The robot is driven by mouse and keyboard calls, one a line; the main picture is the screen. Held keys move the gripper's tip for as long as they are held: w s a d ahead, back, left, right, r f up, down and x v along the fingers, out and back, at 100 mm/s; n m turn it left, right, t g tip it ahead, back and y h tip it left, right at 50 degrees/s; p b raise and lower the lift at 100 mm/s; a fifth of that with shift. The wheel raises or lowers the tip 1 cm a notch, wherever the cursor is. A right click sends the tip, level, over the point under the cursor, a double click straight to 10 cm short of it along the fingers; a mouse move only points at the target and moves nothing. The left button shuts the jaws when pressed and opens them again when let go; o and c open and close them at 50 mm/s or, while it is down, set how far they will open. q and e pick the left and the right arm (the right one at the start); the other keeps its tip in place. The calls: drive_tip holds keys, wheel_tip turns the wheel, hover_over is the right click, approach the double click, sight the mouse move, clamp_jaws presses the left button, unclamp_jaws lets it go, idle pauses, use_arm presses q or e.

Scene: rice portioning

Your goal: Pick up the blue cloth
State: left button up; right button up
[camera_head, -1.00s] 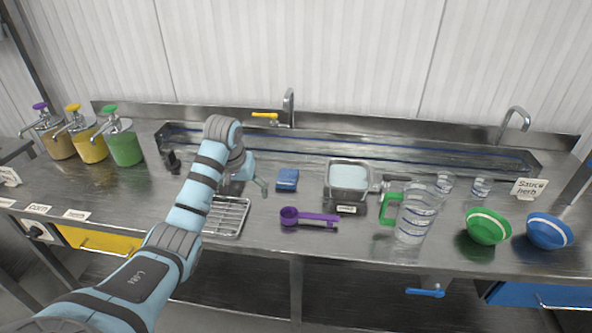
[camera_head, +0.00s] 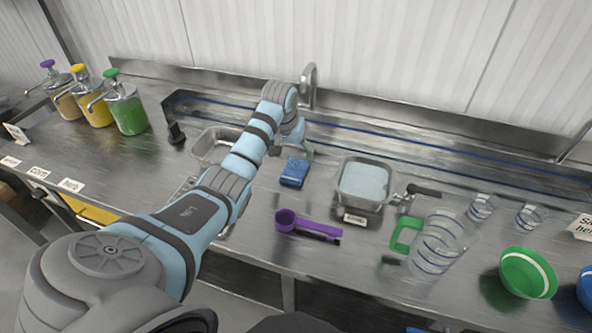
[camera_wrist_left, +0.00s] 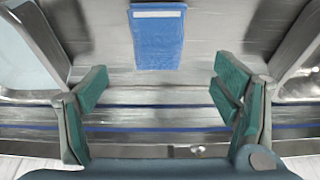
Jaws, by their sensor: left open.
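The blue cloth (camera_head: 294,172) lies folded on the steel counter, left of the metal pan with pale contents. It also shows at the top centre of the left wrist view (camera_wrist_left: 157,40), with a pale band along one edge. My left gripper (camera_head: 300,150) is just behind the cloth in the head view, partly hidden by its own wrist. In the left wrist view my left gripper (camera_wrist_left: 161,88) has its teal fingers wide apart with nothing between them. The cloth lies beyond the fingertips, roughly centred between them. My right gripper is not in view.
The metal pan (camera_head: 365,181) stands right of the cloth. A purple scoop (camera_head: 308,226) lies in front. A faucet (camera_head: 309,85) rises behind. Sauce pumps (camera_head: 127,110) stand left.

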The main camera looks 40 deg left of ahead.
sight(295, 168)
use_arm(q)
drive_tip(key=x, duration=0.2)
drive_tip(key=b+x, duration=0.1)
drive_tip(key=x, duration=0.5)
drive_tip(key=shift+d+f, duration=0.25)
drive_tip(key=shift+s+r, duration=0.2)
drive_tip(key=c, duration=1.1)
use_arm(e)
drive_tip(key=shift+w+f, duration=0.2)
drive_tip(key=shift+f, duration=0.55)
use_arm(q)
drive_tip(key=shift+r, duration=0.1)
drive_tip(key=shift+c, duration=0.2)
drive_tip(key=shift+r, duration=0.3)
wheel_tip(295, 168, up, 19)
drive_tip(key=p, duration=0.1)
drive_tip(key=shift+r, duration=0.15)
drive_tip(key=o, duration=0.5)
drive_tip(key=c, duration=0.5)
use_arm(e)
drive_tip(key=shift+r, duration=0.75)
